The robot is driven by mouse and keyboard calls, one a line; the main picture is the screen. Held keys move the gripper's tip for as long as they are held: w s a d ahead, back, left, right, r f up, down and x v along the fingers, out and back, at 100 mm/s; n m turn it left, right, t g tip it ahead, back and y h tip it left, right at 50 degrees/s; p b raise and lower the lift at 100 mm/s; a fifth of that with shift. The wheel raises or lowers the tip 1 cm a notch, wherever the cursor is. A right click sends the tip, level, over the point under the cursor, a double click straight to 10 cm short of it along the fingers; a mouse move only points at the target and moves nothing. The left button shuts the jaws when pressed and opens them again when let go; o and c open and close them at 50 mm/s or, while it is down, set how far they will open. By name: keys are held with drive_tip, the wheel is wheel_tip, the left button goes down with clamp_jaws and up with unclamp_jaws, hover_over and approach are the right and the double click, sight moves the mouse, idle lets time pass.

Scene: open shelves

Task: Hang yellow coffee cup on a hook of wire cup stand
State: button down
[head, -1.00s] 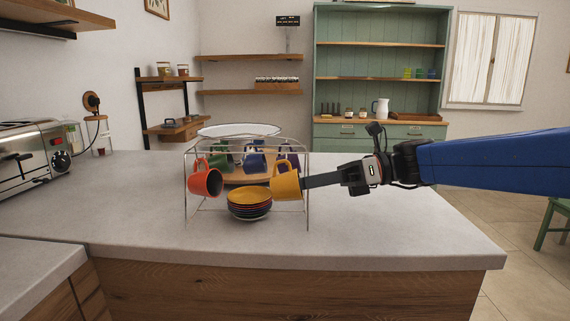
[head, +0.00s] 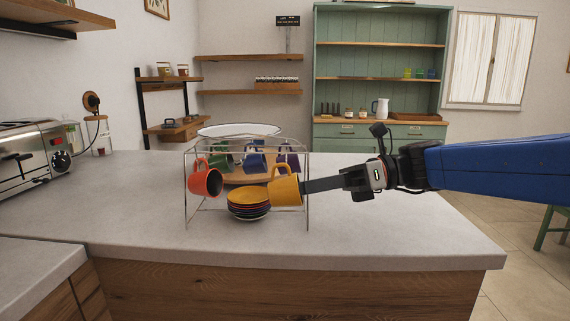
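The yellow coffee cup (head: 286,191) is at the right front of the wire cup stand (head: 307,205), beside the stack of saucers and above the counter. Its handle points up, close under the stand's top wire. I cannot tell whether the handle is around a hook. My gripper (head: 306,187) reaches in from the right, its dark fingers meeting the cup's right side, and it appears shut on the cup. The fingertips are hidden by the cup. An orange cup (head: 204,181) hangs tilted at the stand's left front.
Blue, green and purple cups (head: 255,160) hang further back. A stack of saucers (head: 248,205) stands in the stand's middle. A toaster (head: 30,155) is at the left. The counter right of the stand is clear.

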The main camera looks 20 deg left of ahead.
drive_tip(key=shift+s+d+r, duration=0.1)
drive_tip(key=shift+s+d, duration=0.15)
drive_tip(key=shift+s, duration=0.8)
drive_tip(key=shift+s, duration=0.25)
drive_tip(key=shift+d, duration=0.1)
